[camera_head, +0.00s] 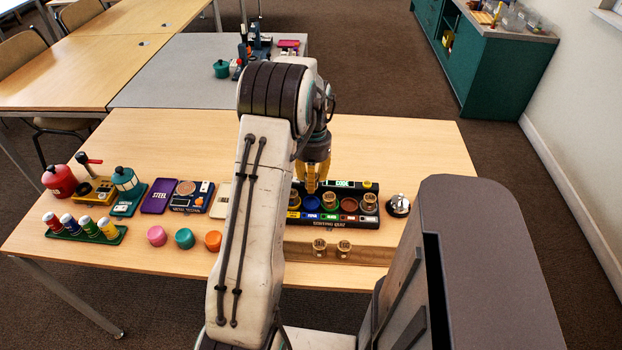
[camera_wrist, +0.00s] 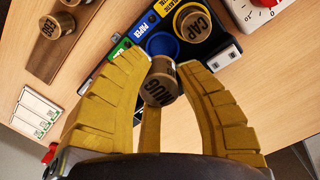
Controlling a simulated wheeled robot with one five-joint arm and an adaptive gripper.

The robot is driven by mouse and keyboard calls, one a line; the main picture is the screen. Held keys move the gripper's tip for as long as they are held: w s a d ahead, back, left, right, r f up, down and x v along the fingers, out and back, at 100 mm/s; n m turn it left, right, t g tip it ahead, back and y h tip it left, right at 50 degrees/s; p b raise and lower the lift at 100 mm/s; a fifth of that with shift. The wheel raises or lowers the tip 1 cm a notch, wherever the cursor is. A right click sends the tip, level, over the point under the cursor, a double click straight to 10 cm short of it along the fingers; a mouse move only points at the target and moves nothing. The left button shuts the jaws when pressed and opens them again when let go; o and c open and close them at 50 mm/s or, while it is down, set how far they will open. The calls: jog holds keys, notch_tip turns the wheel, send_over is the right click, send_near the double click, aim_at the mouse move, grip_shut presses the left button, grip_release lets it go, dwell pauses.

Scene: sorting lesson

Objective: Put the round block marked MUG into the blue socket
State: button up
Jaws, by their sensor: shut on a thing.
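My gripper (camera_head: 312,186) has yellow fingers and is shut on the round block marked MUG (camera_wrist: 160,84), a small brown cylinder with dark letters, seen at the fingertips in the wrist view. The blue socket (camera_head: 311,204) is an empty ring just below the fingertips.
A block marked CAP (camera_wrist: 193,22) sits in the yellow socket beside the blue one. A reddish socket (camera_head: 348,204) is empty. Two round blocks (camera_head: 319,246) stand on a wooden strip in front. A dial (camera_head: 398,205) stands right of the box.

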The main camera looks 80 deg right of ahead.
aim_at(311, 204)
jog(key=shift+f, duration=0.1)
jog(key=shift+f+m, duration=0.15)
jog(key=shift+m, duration=0.15)
jog(key=shift+f+b, duration=2.3)
jog(key=shift+f, duration=0.35)
jog(key=shift+f, duration=0.6)
jog(key=o, duration=0.5)
jog(key=shift+o, duration=0.2)
jog(key=shift+r, duration=0.15)
jog(key=shift+d+r+p, duration=0.2)
jog(key=shift+r+p, duration=1.95)
jog(key=shift+r, duration=0.55)
jog(key=shift+d+r+p, duration=0.2)
jog(key=shift+r+p, duration=1.95)
jog(key=shift+r, duration=0.55)
